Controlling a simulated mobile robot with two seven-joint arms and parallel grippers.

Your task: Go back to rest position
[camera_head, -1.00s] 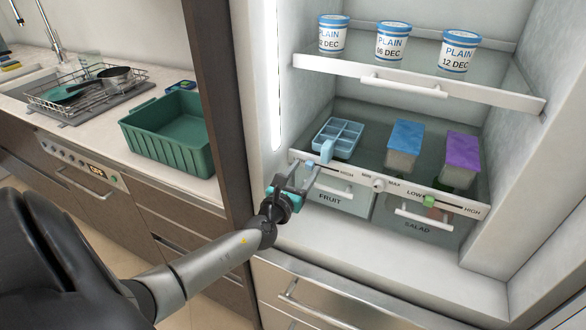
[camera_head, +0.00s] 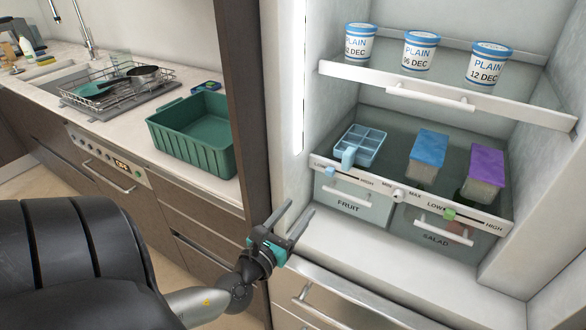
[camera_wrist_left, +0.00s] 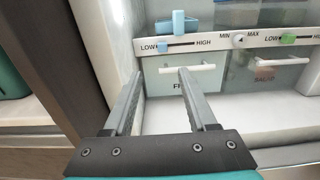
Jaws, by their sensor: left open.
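My left gripper (camera_head: 290,221) is open and empty, in front of the fridge's lower left corner and apart from the fruit drawer. In the left wrist view its two fingers (camera_wrist_left: 157,84) are spread with nothing between them. The fruit drawer (camera_head: 352,200) and the salad drawer (camera_head: 436,232) are shut. A blue slider (camera_head: 330,170) sits at the low end of the left scale, and a green slider (camera_head: 449,214) sits on the right scale. The round knob (camera_head: 398,195) is between them. My right gripper is not in view.
A blue ice tray (camera_head: 367,146), a blue-topped block (camera_head: 428,158) and a purple-topped block (camera_head: 485,172) stand on the lower shelf. Several plain tubs (camera_head: 421,52) stand above. A green bin (camera_head: 195,140) and a dish rack (camera_head: 112,88) are on the left counter. The floor at left is clear.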

